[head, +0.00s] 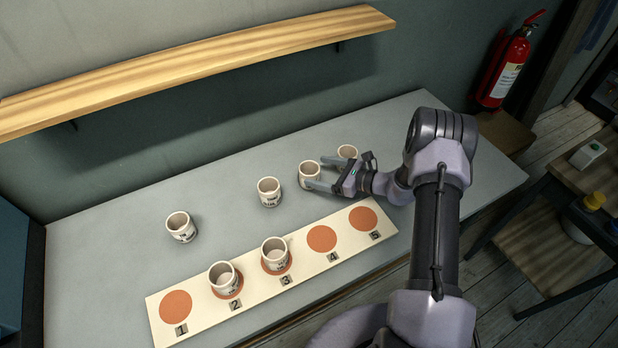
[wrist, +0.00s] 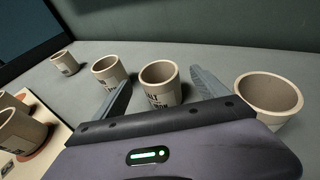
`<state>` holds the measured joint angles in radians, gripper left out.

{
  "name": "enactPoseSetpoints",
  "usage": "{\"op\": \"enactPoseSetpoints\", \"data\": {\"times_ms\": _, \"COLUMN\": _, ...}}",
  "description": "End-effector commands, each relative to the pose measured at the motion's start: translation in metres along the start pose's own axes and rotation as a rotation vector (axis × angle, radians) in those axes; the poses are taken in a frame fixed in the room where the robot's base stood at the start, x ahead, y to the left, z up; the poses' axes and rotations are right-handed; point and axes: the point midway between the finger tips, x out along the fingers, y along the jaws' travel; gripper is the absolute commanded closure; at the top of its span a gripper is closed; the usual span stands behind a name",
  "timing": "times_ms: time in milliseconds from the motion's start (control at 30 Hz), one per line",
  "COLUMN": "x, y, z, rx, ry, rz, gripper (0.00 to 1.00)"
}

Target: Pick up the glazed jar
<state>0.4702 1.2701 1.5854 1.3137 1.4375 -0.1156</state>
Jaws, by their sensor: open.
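Several similar cream jars with dark lettering are in view; I cannot tell by finish which is the glazed jar. One jar (head: 308,169) stands upright on the table at my gripper (head: 313,173). In the wrist view this jar (wrist: 160,84) shows between the two fingertips (wrist: 160,78). My gripper is open, and no grip on the jar shows. Another jar (head: 347,152) stands behind the gripper, partly hidden in the head view; it is right of the right finger in the wrist view (wrist: 268,98). Two more jars, one (head: 269,192) nearer and one (head: 181,228) farther, stand to the left.
A cream board (head: 203,302) with numbered orange circles lies along the front. Jars stand on circle 2 (head: 225,280) and circle 3 (head: 275,256); circles 1, 4 and 5 are bare. A wooden shelf (head: 200,65) hangs on the wall behind. Table at far left is clear.

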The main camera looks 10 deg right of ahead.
Motion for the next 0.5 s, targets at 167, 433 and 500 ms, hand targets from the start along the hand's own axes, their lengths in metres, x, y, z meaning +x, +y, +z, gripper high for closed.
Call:
{"op": "enactPoseSetpoints", "data": {"times_ms": 167, "x": 0.024, "y": 0.001, "z": 0.000, "rx": -0.001, "ry": 0.000, "rz": 0.003, "gripper": 0.16}}
{"op": "enactPoseSetpoints", "data": {"times_ms": 433, "x": 0.071, "y": 0.002, "z": 0.003, "rx": -0.003, "ry": 0.001, "rz": 0.003, "gripper": 0.16}}
{"op": "enactPoseSetpoints", "data": {"times_ms": 500, "x": 0.073, "y": 0.002, "z": 0.004, "rx": -0.001, "ry": 0.000, "rz": 0.001, "gripper": 0.16}}
